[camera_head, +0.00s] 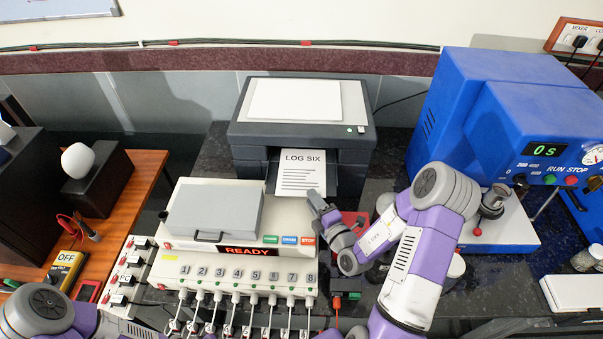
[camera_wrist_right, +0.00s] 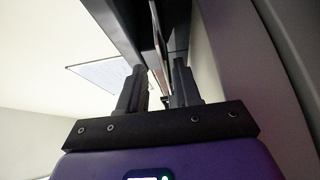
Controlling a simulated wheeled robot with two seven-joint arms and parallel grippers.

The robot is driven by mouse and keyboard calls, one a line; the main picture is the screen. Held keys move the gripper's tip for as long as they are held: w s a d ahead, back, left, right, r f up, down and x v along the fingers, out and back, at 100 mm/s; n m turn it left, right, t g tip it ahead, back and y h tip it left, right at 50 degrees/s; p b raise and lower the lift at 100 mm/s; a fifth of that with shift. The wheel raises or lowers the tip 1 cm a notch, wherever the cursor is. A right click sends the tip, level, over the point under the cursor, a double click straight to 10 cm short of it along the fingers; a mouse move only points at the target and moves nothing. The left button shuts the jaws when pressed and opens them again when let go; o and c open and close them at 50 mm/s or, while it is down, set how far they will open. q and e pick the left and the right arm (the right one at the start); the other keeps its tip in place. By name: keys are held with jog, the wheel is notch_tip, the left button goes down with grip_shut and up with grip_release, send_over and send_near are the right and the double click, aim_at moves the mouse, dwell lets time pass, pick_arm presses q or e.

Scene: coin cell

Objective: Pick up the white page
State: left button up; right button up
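The white page (camera_head: 300,172), headed "LOG SIX" with lines of print below, sticks out of the front slot of the dark grey printer (camera_head: 348,133). My right gripper (camera_head: 318,203) is just in front and to the right of the page's near edge. In the right wrist view its two fingers (camera_wrist_right: 157,88) stand apart with a gap between them. A thin upright strip shows beyond the gap; I cannot tell what it is, nor whether the fingers touch the page. My left arm shows at the bottom left, but its gripper is out of view.
A cream tester (camera_head: 172,258) with a "READY" display and numbered channels stands in front of the printer. A blue machine (camera_head: 480,95) stands at the right. A wooden table (camera_head: 140,185) with a yellow meter (camera_head: 65,268) is at the left. Blank paper (camera_head: 295,99) lies on the printer.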

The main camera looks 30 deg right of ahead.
aim_at(302, 189)
jog(key=shift+w+a+f+b, duration=0.1)
jog(key=shift+w+a+b, duration=0.05)
jog(key=shift+w, duration=0.85)
jog(key=shift+w+a+f+b, duration=0.1)
jog(key=shift+w+a, duration=0.05)
jog(key=shift+w, duration=0.9)
jog(key=shift+w+a+f+b, duration=0.1)
jog(key=shift+w+a+b, duration=0.05)
jog(key=shift+w, duration=0.85)
jog(key=shift+c, duration=0.3)
jog(key=shift+r, duration=0.1)
grip_shut()
